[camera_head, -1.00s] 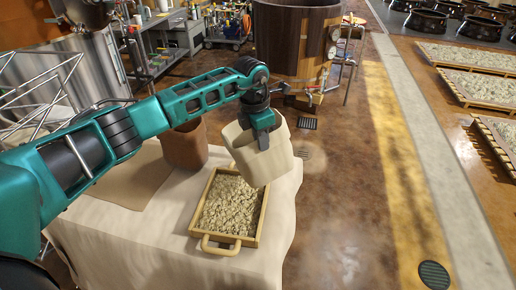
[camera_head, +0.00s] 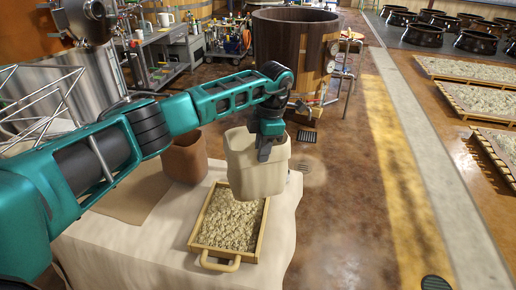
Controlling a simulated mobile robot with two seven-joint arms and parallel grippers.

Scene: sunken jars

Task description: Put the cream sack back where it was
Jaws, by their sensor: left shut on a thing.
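The cream sack (camera_head: 252,172) is an open-topped, pale container in the middle of the view. My left gripper (camera_head: 264,153) comes down from above at its right side and is shut on its rim. The sack hangs nearly upright over the far end of a wooden tray (camera_head: 192,238) of pale flaky grain and hides that end. I cannot tell whether its base touches anything. My right gripper is not in view.
The table (camera_head: 130,262) has a pale cloth and a brown mat (camera_head: 128,200) at left. A large wooden vat (camera_head: 293,60) stands on the floor behind. Floor to the right is open, with grain trays (camera_head: 470,68) and dark pots (camera_head: 422,30) beyond.

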